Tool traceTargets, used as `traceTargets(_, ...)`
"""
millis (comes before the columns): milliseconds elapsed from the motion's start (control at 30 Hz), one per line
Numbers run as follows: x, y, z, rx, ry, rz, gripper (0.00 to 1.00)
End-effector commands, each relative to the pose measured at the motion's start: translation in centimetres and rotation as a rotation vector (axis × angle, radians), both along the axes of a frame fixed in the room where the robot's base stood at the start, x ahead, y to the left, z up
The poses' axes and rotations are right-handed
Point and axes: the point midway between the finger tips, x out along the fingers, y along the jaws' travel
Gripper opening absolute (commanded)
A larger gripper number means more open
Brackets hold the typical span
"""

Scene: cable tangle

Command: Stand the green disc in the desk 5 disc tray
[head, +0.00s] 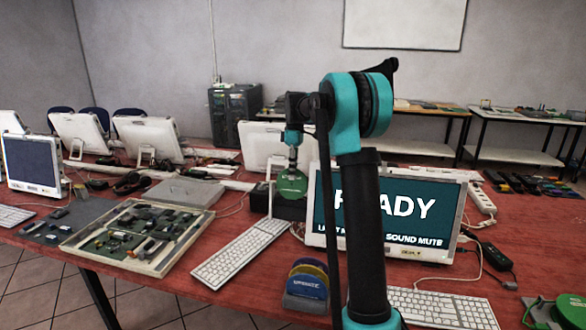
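The green disc (291,184) hangs upright below my gripper (292,167), its face toward the camera. My gripper points down and appears shut on the disc's upper edge; its fingers are small in this view. A small blue-grey disc tray (305,302) stands at the front edge of the red table, below the held disc in the picture. Yellow and blue discs (308,268) stand in it. I cannot read a desk number on it. The green disc is apart from this tray, above the table.
A monitor reading READY (390,213) stands behind my arm. A white keyboard (240,252) lies left of the tray, another keyboard (443,308) to its right. A framed board of parts (140,236) lies further left. A green round item (571,310) is at the lower right.

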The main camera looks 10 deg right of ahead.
Motion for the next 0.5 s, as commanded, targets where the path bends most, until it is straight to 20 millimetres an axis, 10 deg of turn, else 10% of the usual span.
traceTargets(500, -0.6, 0.3, -3.2, 0.0, 0.0, 0.0, 0.0)
